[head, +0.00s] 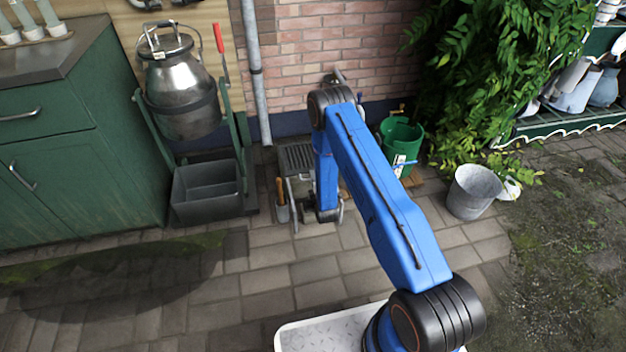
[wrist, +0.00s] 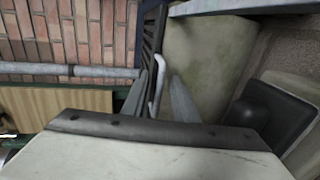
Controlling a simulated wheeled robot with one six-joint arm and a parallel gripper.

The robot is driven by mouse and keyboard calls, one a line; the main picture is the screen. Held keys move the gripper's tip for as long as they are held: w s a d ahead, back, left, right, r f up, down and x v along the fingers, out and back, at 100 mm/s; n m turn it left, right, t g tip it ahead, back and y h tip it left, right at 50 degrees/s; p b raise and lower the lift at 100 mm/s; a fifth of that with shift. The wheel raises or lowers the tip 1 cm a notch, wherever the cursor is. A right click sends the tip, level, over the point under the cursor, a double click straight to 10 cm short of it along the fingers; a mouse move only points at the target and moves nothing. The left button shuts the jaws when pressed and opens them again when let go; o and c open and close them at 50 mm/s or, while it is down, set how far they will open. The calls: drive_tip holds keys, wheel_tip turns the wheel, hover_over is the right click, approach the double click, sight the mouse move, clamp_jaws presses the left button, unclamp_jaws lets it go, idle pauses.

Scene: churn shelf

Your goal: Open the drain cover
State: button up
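The drain cover (head: 297,158) is a dark slatted grate at the foot of the brick wall, left of my blue arm. Part of it lies behind the arm. Its dark slats also show in the wrist view (wrist: 153,35). A pale bent rod (wrist: 157,88), which looks like a handle, stands in front of the slats. My gripper (wrist: 162,86) has its two grey fingers apart, one on each side of the rod. I see gaps beside the rod and cannot tell any contact. In the head view the arm hides much of the gripper.
A metal churn (head: 182,95) hangs on a green stand over a grey trough (head: 208,190). A drainpipe (head: 256,75) runs down the wall. A green bucket (head: 402,143) and a grey bucket (head: 473,190) stand to the right. The paving in front is clear.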

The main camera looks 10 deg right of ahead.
drive_tip(key=shift+c, duration=0.5)
clamp_jaws()
idle(0.8)
